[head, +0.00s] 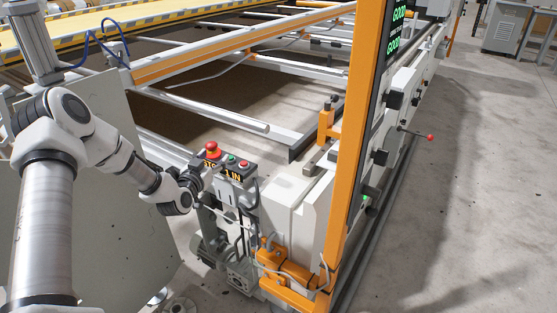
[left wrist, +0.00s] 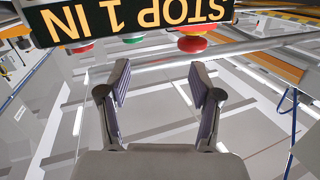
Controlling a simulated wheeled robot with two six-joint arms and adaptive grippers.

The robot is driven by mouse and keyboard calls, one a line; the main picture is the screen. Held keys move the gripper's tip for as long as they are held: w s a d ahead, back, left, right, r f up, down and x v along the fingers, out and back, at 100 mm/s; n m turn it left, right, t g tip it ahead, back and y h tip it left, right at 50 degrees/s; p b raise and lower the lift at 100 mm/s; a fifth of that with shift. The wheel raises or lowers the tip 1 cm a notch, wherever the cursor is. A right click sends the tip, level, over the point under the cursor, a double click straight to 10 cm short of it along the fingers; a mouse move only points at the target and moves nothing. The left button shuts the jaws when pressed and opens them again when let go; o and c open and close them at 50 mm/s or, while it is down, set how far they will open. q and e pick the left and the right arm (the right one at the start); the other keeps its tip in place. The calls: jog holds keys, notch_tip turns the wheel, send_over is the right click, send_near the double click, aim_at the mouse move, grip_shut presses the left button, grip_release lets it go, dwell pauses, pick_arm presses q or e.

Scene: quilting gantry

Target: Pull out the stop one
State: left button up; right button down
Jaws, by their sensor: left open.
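A small dark control box (head: 236,170) bears a large red mushroom stop button (head: 212,149), a green button (head: 231,159) and a smaller red button (head: 244,164). Its front shows yellow lettering "STOP 1 IN". In the left wrist view the lettered panel (left wrist: 135,20) is upside down at the top, with the mushroom button (left wrist: 193,44) right of the green one (left wrist: 134,39). My left gripper (left wrist: 160,68) is open and empty, with its fingers below the buttons in that view. In the head view it is close to the box's left side, partly hidden by my wrist (head: 178,194). My right gripper is not in view.
An orange upright post (head: 347,150) with a green-lit display stands right of the box. A grey metal rail (head: 205,109) and the gantry frame lie behind it. A grey panel (head: 110,220) is behind my left arm. Open concrete floor lies at far right.

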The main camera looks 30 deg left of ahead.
aim_at(209, 147)
pick_arm(q)
jog(key=shift+w+a+f+n+y+b, duration=0.1)
jog(key=shift+a+f+n+y+b, duration=0.2)
jog(key=shift+a+f+b, duration=0.3)
jog(key=shift+a+f+n+y+b, duration=0.25)
jog(key=shift+a+f+n, duration=0.1)
jog(key=shift+a, duration=0.3)
jog(key=shift+n+t, duration=0.25)
jog(key=shift+t, duration=0.05)
jog(key=w+a, duration=0.1)
jog(key=w, duration=0.1)
jog(key=w+a+r+b, duration=0.1)
jog(key=w, duration=0.1)
jog(key=w+a+b, duration=0.1)
jog(key=w, duration=0.1)
jog(key=shift+w+a+r, duration=0.15)
jog(key=shift+a+r, duration=0.05)
jog(key=shift+r, duration=0.1)
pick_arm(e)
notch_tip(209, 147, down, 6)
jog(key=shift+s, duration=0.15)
pick_arm(q)
jog(key=shift+c, duration=0.2)
grip_shut()
